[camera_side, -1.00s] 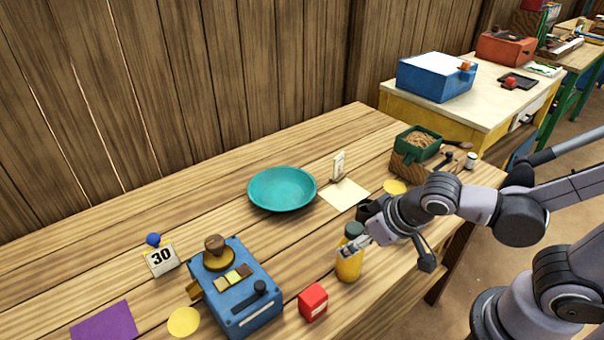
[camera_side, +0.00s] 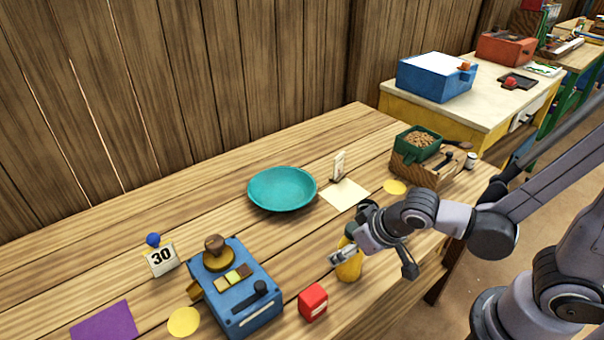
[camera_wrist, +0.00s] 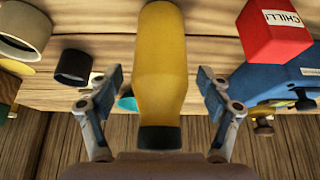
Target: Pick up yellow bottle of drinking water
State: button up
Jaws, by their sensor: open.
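The yellow bottle (camera_side: 349,268) stands upright near the table's front edge in the side view, its upper part hidden behind my gripper (camera_side: 343,257). In the wrist view the yellow bottle (camera_wrist: 160,70) fills the middle, with its dark cap at the lower end of the picture. My gripper (camera_wrist: 159,92) is open, with one finger on each side of the bottle. Gaps show between the fingers and the bottle in the wrist view.
A red box (camera_side: 313,302) marked CHILLI in the wrist view (camera_wrist: 273,30) stands close to the bottle. A blue machine (camera_side: 240,290) is farther left. A teal bowl (camera_side: 282,190) lies behind. A wooden crate (camera_side: 422,172) with a green container stands at the right.

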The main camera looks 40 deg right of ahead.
jog(key=c, duration=1.5)
jog(key=shift+r, duration=0.15)
